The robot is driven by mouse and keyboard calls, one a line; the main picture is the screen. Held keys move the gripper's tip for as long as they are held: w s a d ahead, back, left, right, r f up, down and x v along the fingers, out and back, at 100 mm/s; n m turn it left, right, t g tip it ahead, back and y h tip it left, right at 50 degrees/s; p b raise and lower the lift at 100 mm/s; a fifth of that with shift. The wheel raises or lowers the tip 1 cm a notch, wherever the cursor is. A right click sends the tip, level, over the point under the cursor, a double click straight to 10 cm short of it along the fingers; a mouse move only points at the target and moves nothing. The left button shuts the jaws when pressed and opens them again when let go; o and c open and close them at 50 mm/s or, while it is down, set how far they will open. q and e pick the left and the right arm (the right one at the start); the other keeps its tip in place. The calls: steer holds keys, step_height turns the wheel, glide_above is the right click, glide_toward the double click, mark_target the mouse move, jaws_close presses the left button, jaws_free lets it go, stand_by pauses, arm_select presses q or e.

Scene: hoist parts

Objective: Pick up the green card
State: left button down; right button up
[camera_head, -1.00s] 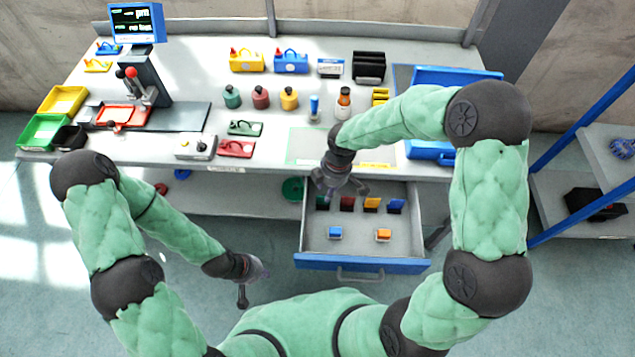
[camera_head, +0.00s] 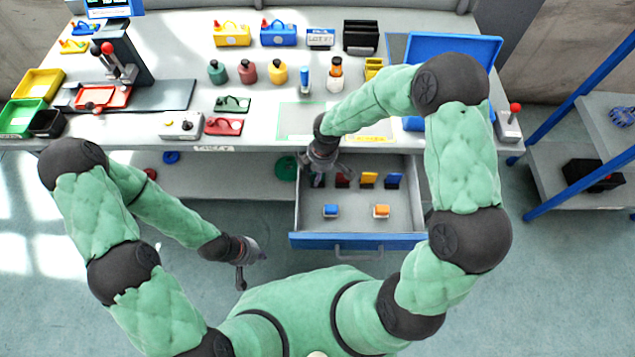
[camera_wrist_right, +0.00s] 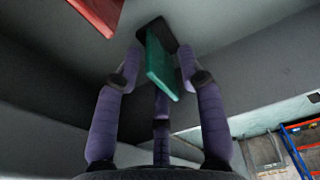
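The green card (camera_wrist_right: 160,65) stands upright in a dark slot holder in the right wrist view. In the head view my right gripper mostly hides it. My right gripper (camera_head: 318,176) is over the back left of the open drawer, pointing down. In the right wrist view its fingers are spread on both sides of the green card, with a gap visible at least on the left side. My left gripper (camera_head: 245,268) hangs low, left of the drawer and away from the cards; its finger opening is too small to judge.
A red card (camera_head: 343,180), a yellow card (camera_head: 368,179) and a blue card (camera_head: 394,180) stand to the right in the drawer (camera_head: 345,240). The workbench edge is just behind.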

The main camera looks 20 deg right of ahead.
steer(key=shift+a+f, duration=0.15)
steer(key=shift+f, duration=0.8)
steer(key=shift+r, duration=0.1)
jaws_close()
